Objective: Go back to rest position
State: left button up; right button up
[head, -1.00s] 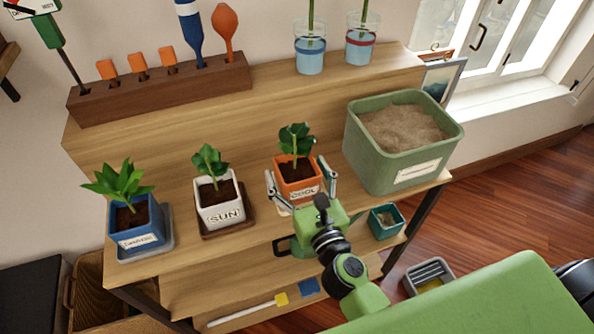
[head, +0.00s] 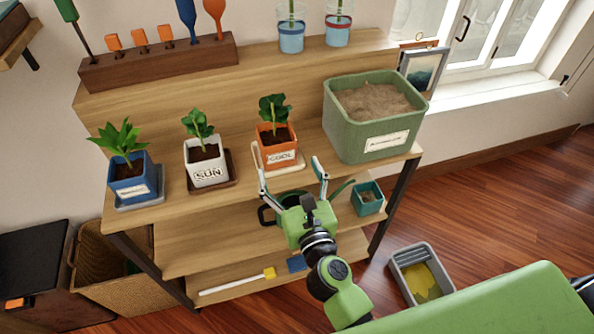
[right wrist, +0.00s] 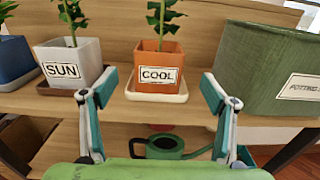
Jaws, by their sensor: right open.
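My right gripper (head: 292,177) is open and empty in the head view, in front of the orange pot labelled COOL (head: 278,145). The pot stands upright with its plant on a pale saucer on the shelf. In the right wrist view the open fingers (right wrist: 158,95) frame the orange pot (right wrist: 158,68) from the front, apart from it. The pot stands clear beyond the fingertips. My left gripper is not in view.
The white SUN pot (head: 207,165) and a blue pot (head: 131,184) stand to the left. A large green planter (head: 345,139) stands to the right. A dark green watering can (right wrist: 165,147) and teal pot (head: 367,199) sit lower. A grey tray (head: 407,262) is on the floor.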

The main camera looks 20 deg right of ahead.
jog(key=s+a+r+n+y, duration=0.45)
jog(key=a+n+y, duration=0.2)
jog(key=n, duration=0.65)
jog(key=s+a+f+n+g+y, duration=0.35)
jog(key=s+f+n+g, duration=0.3)
jog(key=n, duration=0.85)
jog(key=s+d+f+n+g+h, duration=0.45)
jog(key=s+d+f, duration=0.2)
jog(key=d, duration=0.35)
jog(key=s+d+f+n+g+h, duration=0.3)
jog(key=s+d+f+n+h, duration=0.25)
jog(key=s+d, duration=0.3)
notch_tip(320, 180, down, 28)
jog(key=s+d+g, duration=0.1)
jog(key=s+g, duration=0.1)
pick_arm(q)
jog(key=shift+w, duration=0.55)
pick_arm(e)
jog(key=s+d+f+g, duration=0.1)
jog(key=s+d+f, duration=0.2)
jog(key=s+f, duration=1.1)
jog(key=shift+s+f+h, duration=0.25)
jog(key=shift+s+h, duration=0.05)
jog(key=shift+s, duration=0.8)
